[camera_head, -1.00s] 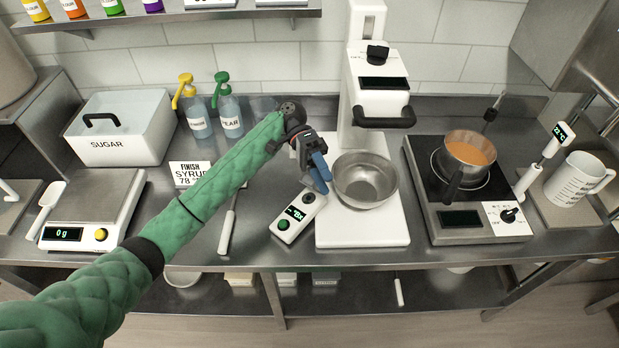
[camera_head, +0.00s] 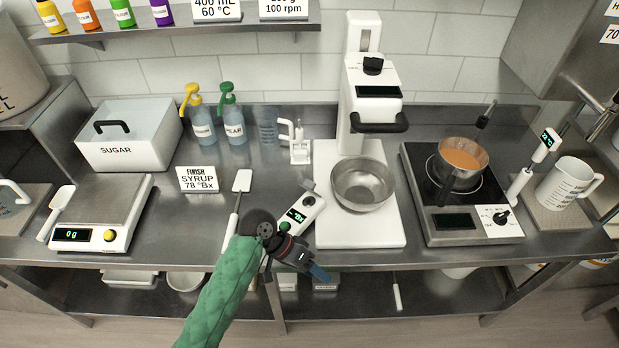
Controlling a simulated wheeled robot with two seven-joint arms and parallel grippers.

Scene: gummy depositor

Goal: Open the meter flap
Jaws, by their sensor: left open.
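The meter (camera_head: 306,208), a white handheld device with a lit green "°Bx" display, lies tilted on the steel counter, just left of the white mixer base. Its far end, with a small grey part, points up toward the mixer; the flap is too small to tell whether it is raised. My left gripper (camera_head: 314,268) is open and empty at the counter's front edge, just below the meter. My right gripper is not in view.
The mixer (camera_head: 377,82) stands behind a steel bowl (camera_head: 363,186) on its white base. A spatula (camera_head: 241,182) lies left of the meter. A hot plate (camera_head: 470,228) with a pan of orange liquid (camera_head: 462,158) is at the right. A syrup sign (camera_head: 197,179) stands at the left.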

